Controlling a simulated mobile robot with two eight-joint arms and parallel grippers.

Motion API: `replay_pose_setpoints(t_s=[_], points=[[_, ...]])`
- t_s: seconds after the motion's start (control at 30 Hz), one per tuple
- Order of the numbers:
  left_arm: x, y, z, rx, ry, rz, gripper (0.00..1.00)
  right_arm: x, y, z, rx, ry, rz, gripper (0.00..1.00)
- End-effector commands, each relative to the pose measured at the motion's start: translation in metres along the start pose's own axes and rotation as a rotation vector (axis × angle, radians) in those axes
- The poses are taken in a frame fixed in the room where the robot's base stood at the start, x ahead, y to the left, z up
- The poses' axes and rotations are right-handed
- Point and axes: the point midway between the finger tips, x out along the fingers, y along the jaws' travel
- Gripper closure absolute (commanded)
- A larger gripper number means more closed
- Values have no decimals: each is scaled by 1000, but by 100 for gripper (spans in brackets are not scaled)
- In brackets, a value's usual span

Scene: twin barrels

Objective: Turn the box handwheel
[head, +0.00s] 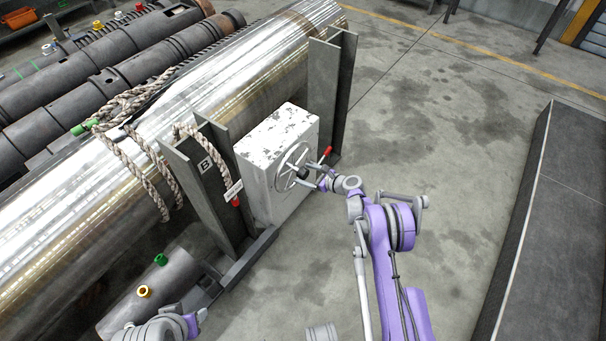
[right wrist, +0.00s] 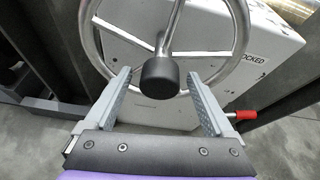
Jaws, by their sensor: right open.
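The white box (head: 283,138) with worn paint stands between steel uprights beside the large shiny barrel. Its metal handwheel (head: 293,167) is on the face towards my right arm. In the right wrist view the handwheel (right wrist: 173,52) shows as a round rim with spokes and a black knob (right wrist: 160,76). My right gripper (head: 313,178) is open at the wheel. In the right wrist view its two fingers (right wrist: 160,100) stand to either side of the black knob, with gaps between. My left arm shows at the bottom left of the head view; its gripper jaws are not clear.
A red-handled lever (head: 326,153) sticks out beside the box, and its red grip also shows in the right wrist view (right wrist: 242,115). Steel uprights (head: 325,85) flank the box. A rope (head: 130,130) hangs over the barrel (head: 215,80). Open floor (head: 440,130) lies right.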

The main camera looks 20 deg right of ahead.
Motion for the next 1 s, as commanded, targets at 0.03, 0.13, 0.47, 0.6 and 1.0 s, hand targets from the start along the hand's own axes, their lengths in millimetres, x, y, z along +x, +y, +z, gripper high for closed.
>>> replay_pose_setpoints(t_s=[0.03, 0.13, 0.47, 0.6, 1.0], points=[[2, 0, 0, 0, -1, 0, 50, 6, 0, -1, 0, 0, 0, 12], [2, 0, 1, 0, -1, 0, 50, 12, 0, -1, -1, 1, 0, 12], [2, 0, 1, 0, -1, 0, 50, 15, 0, 0, -1, 1, 0, 14], [2, 0, 1, 0, -1, 0, 50, 14, 0, 0, -1, 1, 0, 39], [2, 0, 1, 0, -1, 0, 50, 14, 0, 0, -2, 1, 1, 100]])
